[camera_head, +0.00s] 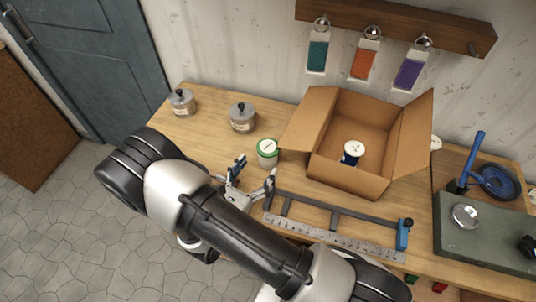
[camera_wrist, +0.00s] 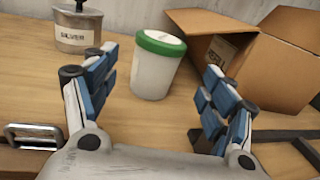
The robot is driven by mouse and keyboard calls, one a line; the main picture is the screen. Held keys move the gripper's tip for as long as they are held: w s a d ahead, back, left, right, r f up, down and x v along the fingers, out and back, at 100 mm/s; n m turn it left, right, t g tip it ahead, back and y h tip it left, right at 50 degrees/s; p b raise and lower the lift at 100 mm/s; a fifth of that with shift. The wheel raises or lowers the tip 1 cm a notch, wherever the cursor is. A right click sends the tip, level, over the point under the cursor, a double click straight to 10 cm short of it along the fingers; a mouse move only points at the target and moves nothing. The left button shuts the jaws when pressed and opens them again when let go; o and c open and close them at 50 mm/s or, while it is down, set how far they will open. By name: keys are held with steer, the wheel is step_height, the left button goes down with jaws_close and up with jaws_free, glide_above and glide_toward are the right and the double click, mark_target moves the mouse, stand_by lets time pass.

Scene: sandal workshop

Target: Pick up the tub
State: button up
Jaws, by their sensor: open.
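A white tub with a green lid (camera_head: 267,152) stands upright on the wooden bench, just left of the cardboard box. In the wrist view the tub (camera_wrist: 156,68) is ahead of my gripper, in line with the space between the fingers. My gripper (camera_head: 254,177) is open and empty, on the near side of the tub. In the wrist view the blue-padded fingers of my gripper (camera_wrist: 160,92) are spread wide, and the tub appears beyond them, not gripped. Another white tub with a dark band (camera_head: 353,152) is inside the cardboard box.
The open cardboard box (camera_head: 342,180) stands close right of the tub. Two grey lidded canisters (camera_head: 242,118) (camera_head: 182,102) stand to the left. A long ruler-like tool (camera_head: 335,228) lies in front of the box.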

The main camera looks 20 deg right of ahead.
mark_target(268, 150)
steer(key=x, duration=0.5)
steer(key=b+x, duration=0.1)
steer(key=x, duration=0.1)
steer(key=shift+w+d+r, duration=0.2)
steer(key=shift+w+r, duration=0.05)
steer(key=shift+w, duration=0.15)
steer(key=c, duration=1.4)
steer(key=shift+o, duration=0.2)
steer(key=shift+a+r, duration=0.15)
